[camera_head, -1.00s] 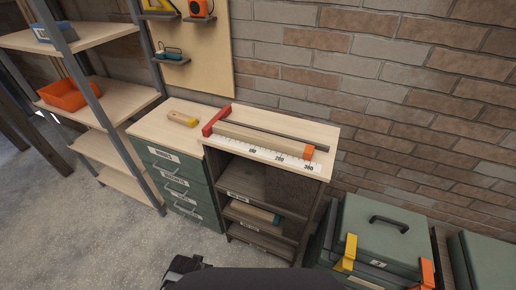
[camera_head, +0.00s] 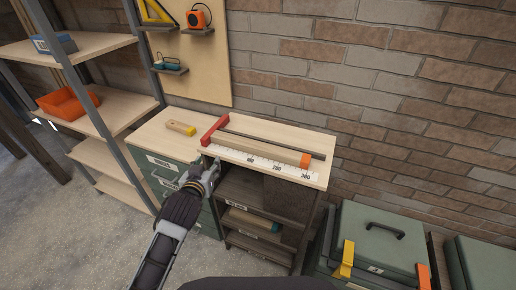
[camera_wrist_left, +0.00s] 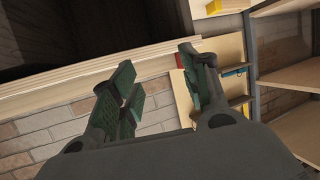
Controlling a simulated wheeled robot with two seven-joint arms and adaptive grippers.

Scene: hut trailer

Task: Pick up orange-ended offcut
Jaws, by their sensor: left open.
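The orange-ended offcut (camera_head: 262,149) is a long pale wooden bar with an orange right end. It lies on the wooden top of the dark shelf unit (camera_head: 319,178), behind a white number scale (camera_head: 250,160) and in front of a dark rail. A red stop (camera_head: 212,131) stands at its left end. My left gripper (camera_head: 208,172) is open and empty at the front left corner of this unit, left of and nearer than the offcut. Its two spread fingers show in the left wrist view (camera_wrist_left: 160,85), where I cannot make out the offcut. My right gripper is out of view.
A yellow-ended wooden piece (camera_head: 181,128) lies on the green drawer cabinet at left. A teal-ended piece (camera_head: 255,219) lies inside the shelf unit. A brick wall (camera_head: 400,90) rises behind. Green cases (camera_head: 375,243) stand at right, and a shelf rack with an orange bin (camera_head: 68,103) at left.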

